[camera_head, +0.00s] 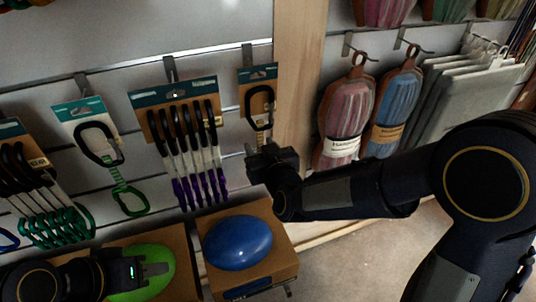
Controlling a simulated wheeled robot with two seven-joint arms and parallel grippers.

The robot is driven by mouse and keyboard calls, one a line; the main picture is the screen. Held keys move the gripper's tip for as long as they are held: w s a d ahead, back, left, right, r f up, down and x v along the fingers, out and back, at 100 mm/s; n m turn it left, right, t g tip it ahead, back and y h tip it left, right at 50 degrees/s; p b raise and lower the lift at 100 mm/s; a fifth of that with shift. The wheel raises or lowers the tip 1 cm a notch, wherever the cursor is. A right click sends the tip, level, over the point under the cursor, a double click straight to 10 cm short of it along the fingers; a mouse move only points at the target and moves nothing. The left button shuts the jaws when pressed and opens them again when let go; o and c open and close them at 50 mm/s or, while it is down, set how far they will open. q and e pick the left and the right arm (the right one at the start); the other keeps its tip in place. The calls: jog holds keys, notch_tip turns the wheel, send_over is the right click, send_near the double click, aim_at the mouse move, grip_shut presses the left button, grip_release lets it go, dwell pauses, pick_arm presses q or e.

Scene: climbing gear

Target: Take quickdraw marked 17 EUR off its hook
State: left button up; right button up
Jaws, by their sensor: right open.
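A single quickdraw (259,102) with a black carabiner hangs on a teal-topped card from a wall hook. No price marking can be read, so I cannot tell whether it is the 17 EUR one. My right gripper (262,150) is open at the lower part of this quickdraw and hides its lower end; I cannot tell whether they touch. Another single quickdraw (128,186), with a green sling and carabiner, hangs further left. My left gripper (137,270) is low at the left, in front of a green helmet (156,268); its jaw state is unclear.
Quickdraw sets with purple (201,180) and green (58,222) lower carabiners hang on the same wall. A blue helmet (238,242) sits on a cardboard box (276,262) below.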

jog(key=shift+x, duration=1.15)
grip_shut()
